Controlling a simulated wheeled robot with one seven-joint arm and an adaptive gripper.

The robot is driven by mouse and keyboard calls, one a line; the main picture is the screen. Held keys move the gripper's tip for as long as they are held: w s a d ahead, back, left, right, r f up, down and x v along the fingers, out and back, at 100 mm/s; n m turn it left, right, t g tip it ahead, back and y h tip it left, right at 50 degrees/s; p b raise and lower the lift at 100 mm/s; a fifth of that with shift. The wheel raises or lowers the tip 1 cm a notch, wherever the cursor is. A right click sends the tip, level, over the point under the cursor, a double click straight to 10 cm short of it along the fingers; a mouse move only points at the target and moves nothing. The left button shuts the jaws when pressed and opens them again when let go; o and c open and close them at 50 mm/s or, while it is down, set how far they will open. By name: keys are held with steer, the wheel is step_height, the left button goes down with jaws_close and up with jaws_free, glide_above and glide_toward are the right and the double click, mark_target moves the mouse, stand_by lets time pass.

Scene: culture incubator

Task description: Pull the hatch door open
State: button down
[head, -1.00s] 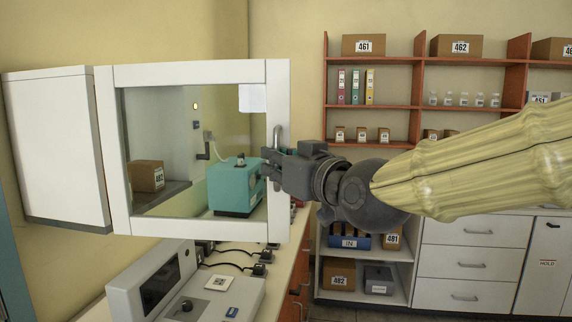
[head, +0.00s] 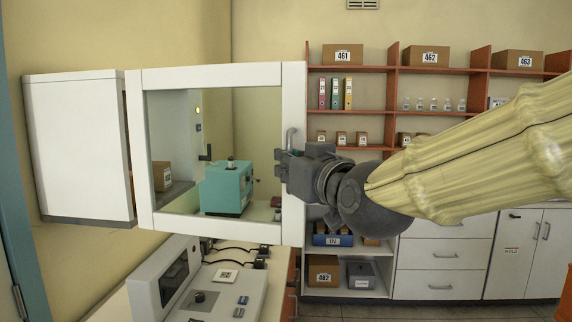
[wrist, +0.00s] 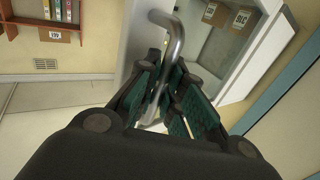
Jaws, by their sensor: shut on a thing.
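The hatch door (head: 294,110) is a white frame around a clear pane, standing swung out from the white wall cabinet (head: 80,150) at the left in the head view. A grey metal bar handle (head: 290,137) is on its right side. The handle (wrist: 172,45) shows larger in the wrist view, running down between the green-padded fingers. My gripper (wrist: 160,100) is shut on the handle. In the head view my gripper (head: 285,170) is at the door's right edge, and its fingertips are partly hidden there.
Through the pane I see a teal device (head: 226,188) and a cardboard box (head: 162,176). A grey-white instrument (head: 205,295) stands on the counter below the door. Shelves (head: 345,68) with boxes and binders line the back wall.

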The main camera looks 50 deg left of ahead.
steer(key=shift+w, duration=0.2)
steer(key=c, duration=1.5)
jaws_free()
steer(key=shift+a, duration=0.1)
steer(key=d, duration=0.4)
steer(key=s+d, duration=0.1)
steer(key=d, duration=0.3)
steer(key=s+d, duration=0.1)
steer(key=d, duration=0.2)
steer(key=shift+s+d, duration=0.25)
steer(key=shift+d, duration=0.15)
